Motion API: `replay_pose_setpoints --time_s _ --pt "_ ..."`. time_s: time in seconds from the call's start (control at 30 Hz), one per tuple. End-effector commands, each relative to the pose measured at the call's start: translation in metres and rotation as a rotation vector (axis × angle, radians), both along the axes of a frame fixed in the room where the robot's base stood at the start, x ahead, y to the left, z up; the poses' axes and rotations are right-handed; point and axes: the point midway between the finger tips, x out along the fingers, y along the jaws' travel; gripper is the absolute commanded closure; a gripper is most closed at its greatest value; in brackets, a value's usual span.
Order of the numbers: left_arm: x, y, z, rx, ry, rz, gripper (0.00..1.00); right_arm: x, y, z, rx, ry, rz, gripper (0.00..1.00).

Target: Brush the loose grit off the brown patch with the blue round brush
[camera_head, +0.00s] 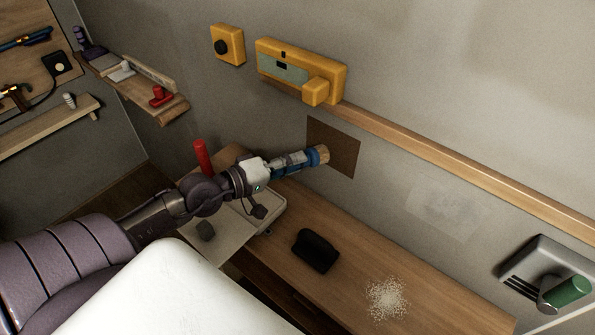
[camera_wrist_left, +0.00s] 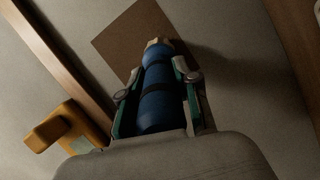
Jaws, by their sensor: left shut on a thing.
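The brown patch (camera_head: 343,151) is a flat square on the grey wall, below the wooden rail. My left gripper (camera_head: 290,162) is shut on the blue round brush (camera_head: 313,156), whose tan bristle end points at the patch. In the left wrist view the blue brush (camera_wrist_left: 161,92) lies between the fingers of the left gripper (camera_wrist_left: 157,105), and the brown patch (camera_wrist_left: 125,38) shows behind its tip. The bristles overlap the patch in the picture; I cannot tell whether they touch it. Loose grit on the patch is too small to make out. My right gripper is not in view.
A yellow device (camera_head: 300,69) hangs above the rail (camera_head: 430,148). On the wooden bench (camera_head: 345,283) are a black object (camera_head: 316,250) and a scatter of pale grit (camera_head: 386,298). A red cylinder (camera_head: 202,157) stands behind my left arm. A grey holder with a green cylinder (camera_head: 567,291) is at right.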

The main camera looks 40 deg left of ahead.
Motion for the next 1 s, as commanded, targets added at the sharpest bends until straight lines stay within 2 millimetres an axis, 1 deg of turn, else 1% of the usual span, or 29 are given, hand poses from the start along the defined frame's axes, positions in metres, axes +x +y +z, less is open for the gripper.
replay_pose_setpoints --time_s 0.07,0.47,0.8,1.0 --pt "0.001 0.002 -0.001 0.001 -0.001 0.0 1.0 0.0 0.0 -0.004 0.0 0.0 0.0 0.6" --pt "0.001 0.002 0.002 -0.002 -0.003 0.0 1.0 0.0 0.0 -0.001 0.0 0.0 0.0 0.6" --pt "0.0 -0.02 0.004 -0.003 -0.002 0.0 1.0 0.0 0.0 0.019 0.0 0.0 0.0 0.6" --pt "0.0 -0.027 0.002 0.0 -0.003 -0.001 1.0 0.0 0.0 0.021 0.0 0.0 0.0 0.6"
